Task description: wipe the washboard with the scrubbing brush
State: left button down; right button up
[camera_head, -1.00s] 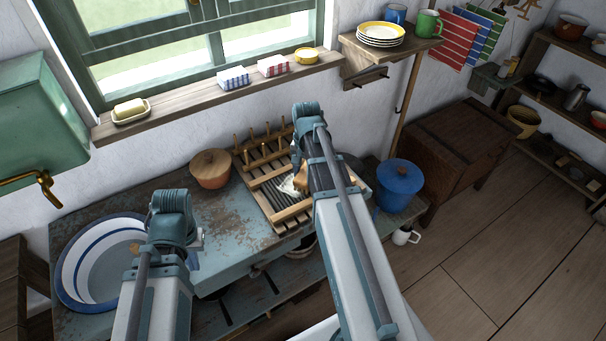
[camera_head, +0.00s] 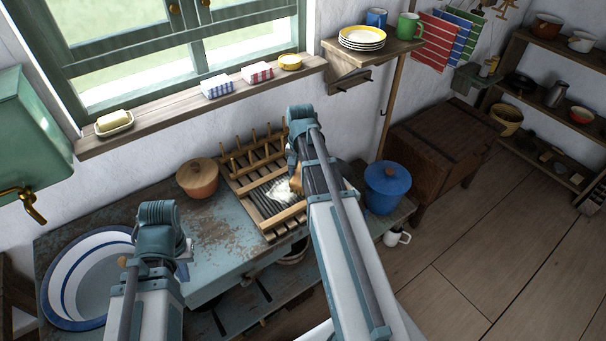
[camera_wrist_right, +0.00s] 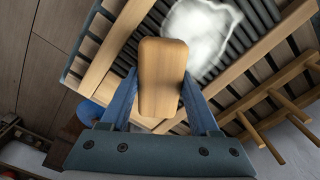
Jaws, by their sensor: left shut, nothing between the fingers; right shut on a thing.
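The washboard (camera_head: 262,205), with a wooden frame and dark ridges, lies on the worn blue table. White foam (camera_head: 281,193) lies on its ridges; it also shows in the right wrist view (camera_wrist_right: 205,32). My right gripper (camera_wrist_right: 162,100) is shut on the scrubbing brush (camera_wrist_right: 163,72), a tan wooden block, held over the washboard beside the foam. Its bristles are hidden, so I cannot tell whether they touch. In the head view the brush (camera_head: 296,183) is partly hidden by my right arm. My left gripper (camera_head: 186,250) is shut and empty, right of the basin.
A wooden rack with upright pegs (camera_head: 257,150) stands behind the washboard. A lidded clay pot (camera_head: 198,180) is to its left, a blue lidded pot (camera_head: 386,190) to its right. A white basin with blue rings (camera_head: 70,280) fills the table's left end. Bare tabletop lies between.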

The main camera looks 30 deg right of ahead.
aim_at(291, 179)
jog(key=shift+s+a, duration=0.1)
jog(key=shift+a, duration=1.6)
jog(key=shift+a, duration=0.15)
jog(key=shift+s+a+f, duration=0.1)
jog(key=shift+s+a, duration=0.1)
jog(key=shift+a, duration=1.7)
jog(key=shift+s+a, duration=0.1)
jog(key=shift+a, duration=1.85)
pick_arm(q)
jog(key=shift+s+f, duration=0.1)
pick_arm(e)
jog(key=shift+w, duration=0.6)
jog(key=shift+d, duration=0.1)
